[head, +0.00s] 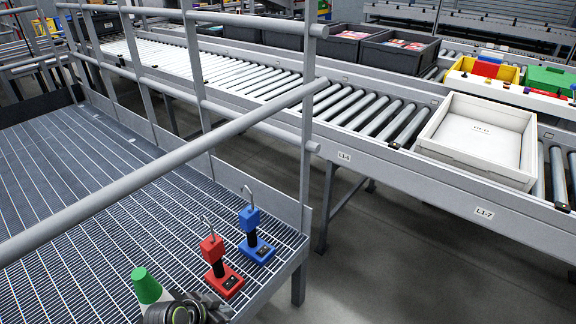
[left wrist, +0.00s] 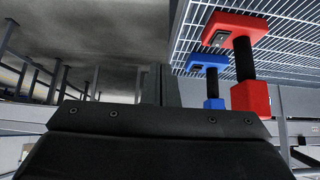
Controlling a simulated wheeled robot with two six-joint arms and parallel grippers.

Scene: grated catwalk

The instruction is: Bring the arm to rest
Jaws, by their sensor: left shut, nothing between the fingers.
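My left gripper (head: 208,305) is low in the head view, over the grating at the bottom edge. It is shut and empty. In the left wrist view its dark body (left wrist: 155,125) fills the lower part. A red padlock-like block with a black stem and a wire hook (head: 213,255) stands upright on the catwalk just beyond the gripper. A similar blue one (head: 250,225) stands behind it to the right. The red one (left wrist: 250,97) and the blue one (left wrist: 213,104) also show in the left wrist view, upside down. My right gripper is not in view.
A grey railing (head: 160,178) crosses above the grated catwalk (head: 80,200). Beyond it, a roller conveyor (head: 370,115) carries a white tray (head: 478,170). The grating to the left is clear.

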